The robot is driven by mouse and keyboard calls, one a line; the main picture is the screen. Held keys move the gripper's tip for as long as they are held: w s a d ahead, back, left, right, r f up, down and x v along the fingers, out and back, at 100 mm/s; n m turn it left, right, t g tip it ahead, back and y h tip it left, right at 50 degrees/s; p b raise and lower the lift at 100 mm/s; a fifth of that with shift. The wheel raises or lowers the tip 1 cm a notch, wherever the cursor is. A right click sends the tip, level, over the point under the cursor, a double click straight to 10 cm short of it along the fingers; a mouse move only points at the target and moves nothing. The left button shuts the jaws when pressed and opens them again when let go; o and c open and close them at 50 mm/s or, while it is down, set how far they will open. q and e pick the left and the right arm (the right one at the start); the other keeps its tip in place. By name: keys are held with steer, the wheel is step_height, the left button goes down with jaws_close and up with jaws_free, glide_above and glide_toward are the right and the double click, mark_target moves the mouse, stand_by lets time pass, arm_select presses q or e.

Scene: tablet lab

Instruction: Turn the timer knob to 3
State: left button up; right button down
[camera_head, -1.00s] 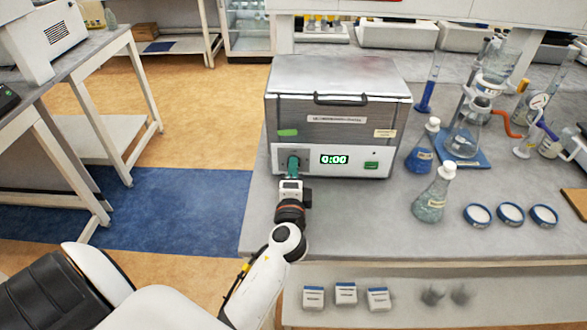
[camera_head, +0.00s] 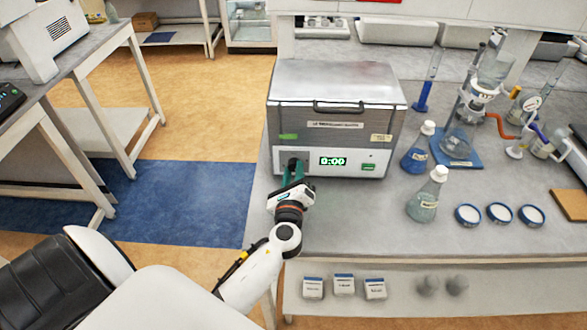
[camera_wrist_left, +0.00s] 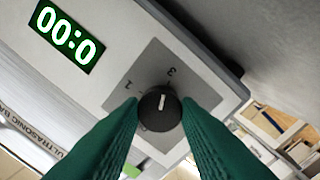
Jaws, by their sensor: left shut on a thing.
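The ultrasonic bath (camera_head: 335,105), a grey box with a lid and white front panel, stands on the bench. Its green display (camera_head: 333,161) reads 0:00; it also shows, turned over, in the left wrist view (camera_wrist_left: 66,38). The black timer knob (camera_wrist_left: 160,110) sits on a grey dial plate (camera_wrist_left: 165,62) marked 1 and 3. Its white pointer line points close to the 3. The green fingers of my left gripper (camera_head: 292,172) are shut on the knob, one on each side. Lower dial marks are hidden by the fingers. My right gripper is not in view.
A green button (camera_head: 368,167) is right of the display. A blue-liquid flask (camera_head: 416,157), another flask (camera_head: 423,205) and several dishes (camera_head: 500,213) stand to the right. The bench (camera_head: 350,215) in front of the bath is clear.

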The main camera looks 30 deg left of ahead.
arm_select(q)
steer(key=shift+r+m+p, duration=0.25)
steer(key=shift+m+p, duration=0.1)
steer(key=shift+m, duration=0.35)
steer(key=o, duration=1)
steer(key=shift+w+f, duration=0.1)
steer(key=shift+f, duration=0.1)
steer(key=shift+c, duration=0.2)
steer(key=shift+s+d+f+m, duration=0.1)
steer(key=shift+s+d+m, duration=0.1)
steer(key=shift+s+m, duration=0.15)
steer(key=b+v, duration=0.3)
steer(key=v, duration=0.7)
steer(key=shift+s+d, duration=0.1)
steer(key=shift+s, duration=0.1)
steer(key=shift+s+d, duration=0.2)
steer(key=shift+s, duration=0.1)
